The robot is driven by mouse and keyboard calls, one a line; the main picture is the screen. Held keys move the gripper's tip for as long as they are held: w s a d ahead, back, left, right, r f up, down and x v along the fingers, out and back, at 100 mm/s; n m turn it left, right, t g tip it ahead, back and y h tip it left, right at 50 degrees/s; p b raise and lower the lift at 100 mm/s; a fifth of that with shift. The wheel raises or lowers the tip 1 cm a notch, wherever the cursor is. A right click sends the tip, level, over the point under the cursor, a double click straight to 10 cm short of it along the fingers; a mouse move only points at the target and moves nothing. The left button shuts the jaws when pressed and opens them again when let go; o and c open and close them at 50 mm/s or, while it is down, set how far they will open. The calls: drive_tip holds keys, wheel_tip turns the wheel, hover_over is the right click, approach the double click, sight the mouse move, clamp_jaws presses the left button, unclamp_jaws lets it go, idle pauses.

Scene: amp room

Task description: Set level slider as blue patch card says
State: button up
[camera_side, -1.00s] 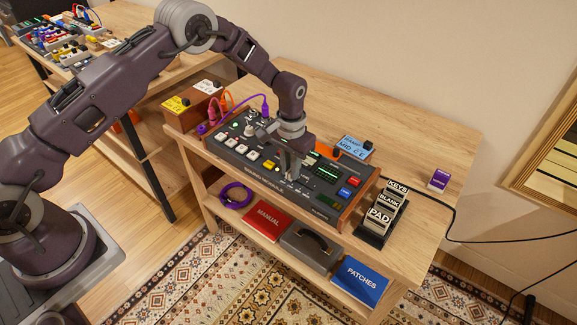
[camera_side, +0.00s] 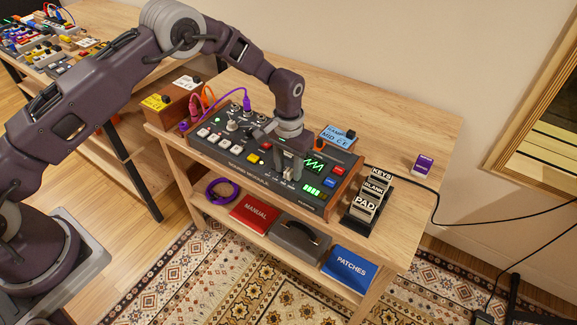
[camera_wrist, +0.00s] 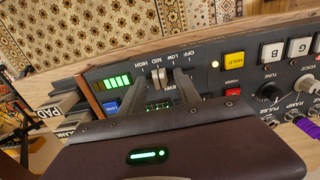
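The blue patch card (camera_side: 338,135) stands behind the synth, partly hidden; I read MID C E on it, with a word above that looks like RAMP. The level slider's pale cap (camera_wrist: 160,76) sits under the MID mark in the wrist view, on a scale marked OFF, LOW, MID, HIGH. My gripper (camera_wrist: 162,76) points down at the panel, its fingers apart on either side of the cap. I cannot tell whether they touch it. In the side view my gripper (camera_side: 288,178) hides the slider. The green level bars (camera_wrist: 117,82) are lit.
The synth panel (camera_side: 225,152) has knobs, keys and plugged cables at its left. A rack of labelled blocks (camera_side: 366,205) stands close to its right end. A purple box (camera_side: 423,165) lies farther right. The table's back right (camera_side: 390,130) is clear.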

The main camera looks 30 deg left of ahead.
sight(289, 170)
wheel_tip(289, 170, up, 7)
idle(0.3)
drive_tip(key=s+a+r+t, duration=0.15)
drive_tip(key=s+r, duration=0.25)
drive_tip(key=r, duration=0.4)
drive_tip(key=s+a+r, duration=0.2)
drive_tip(key=s+r, duration=0.2)
drive_tip(key=r, duration=0.3)
drive_tip(key=s+a+r+t, duration=0.15)
drive_tip(key=s+r, duration=0.25)
drive_tip(key=r, duration=0.4)
drive_tip(key=s+a+r+t, duration=0.1)
drive_tip(key=s+a, duration=0.1)
drive_tip(key=s, duration=0.9)
drive_tip(key=s+a+r+t, duration=0.1)
drive_tip(key=s+a, duration=0.1)
drive_tip(key=s, duration=0.9)
drive_tip(key=shift+r+t, duration=0.3)
drive_tip(key=shift+r, duration=0.05)
drive_tip(key=shift+a, duration=0.1)
